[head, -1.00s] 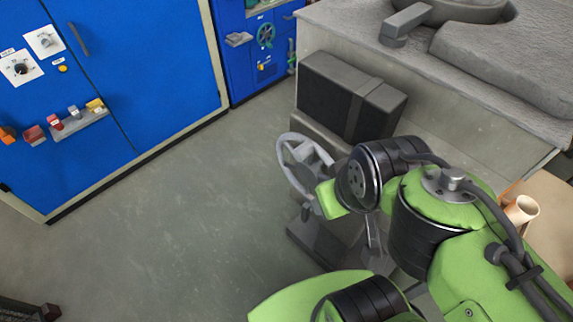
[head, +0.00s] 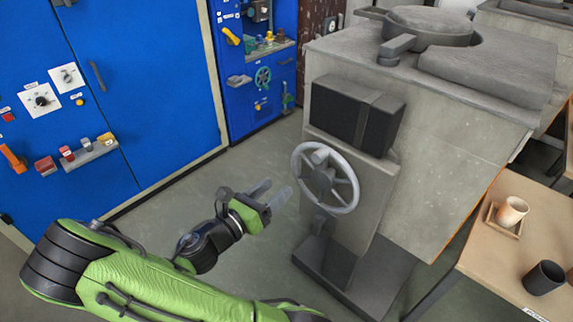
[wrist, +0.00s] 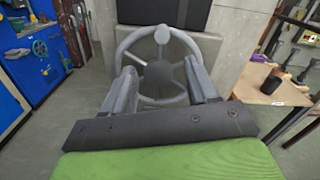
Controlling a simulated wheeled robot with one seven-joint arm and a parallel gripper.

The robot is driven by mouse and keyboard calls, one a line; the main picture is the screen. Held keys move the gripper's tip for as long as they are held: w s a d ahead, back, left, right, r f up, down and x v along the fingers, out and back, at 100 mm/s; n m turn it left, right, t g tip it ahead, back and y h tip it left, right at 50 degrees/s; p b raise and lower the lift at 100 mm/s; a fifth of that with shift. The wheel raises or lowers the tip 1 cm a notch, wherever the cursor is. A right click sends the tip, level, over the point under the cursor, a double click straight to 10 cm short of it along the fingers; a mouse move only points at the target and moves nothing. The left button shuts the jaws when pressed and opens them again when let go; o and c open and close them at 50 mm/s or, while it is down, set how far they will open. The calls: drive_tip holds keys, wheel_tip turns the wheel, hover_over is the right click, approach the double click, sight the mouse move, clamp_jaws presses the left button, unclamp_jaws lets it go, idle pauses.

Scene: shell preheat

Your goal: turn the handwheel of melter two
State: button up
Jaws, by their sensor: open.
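A grey spoked handwheel (head: 325,178) stands upright on the front of a grey pedestal (head: 369,200) attached to the concrete melter body (head: 440,150). My gripper (head: 274,191) is open and empty, just left of the wheel in the head view, with a gap between fingertips and rim. In the wrist view the same handwheel (wrist: 160,68) lies straight ahead, its hub roughly centred between my two fingers (wrist: 161,85). The fingers overlap the lower sides of the rim in that view. I cannot tell which melter number this is.
A dark box (head: 357,115) sits above the wheel. A wooden table (head: 520,245) with a light cup (head: 511,211) and a dark cup (head: 543,278) is at the right. Blue cabinets (head: 150,80) stand at the left, one with a small green handwheel (head: 263,76). Floor between is clear.

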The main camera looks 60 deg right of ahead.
sight(316, 159)
drive_tip(key=s+d, duration=0.1)
drive_tip(key=d, duration=0.4)
drive_tip(key=s+d+b, duration=0.1)
drive_tip(key=d, duration=0.4)
drive_tip(key=s+d+b, duration=0.1)
drive_tip(key=d, duration=0.4)
drive_tip(key=shift+d+f, duration=0.1)
drive_tip(key=shift+d, duration=0.3)
clamp_jaws()
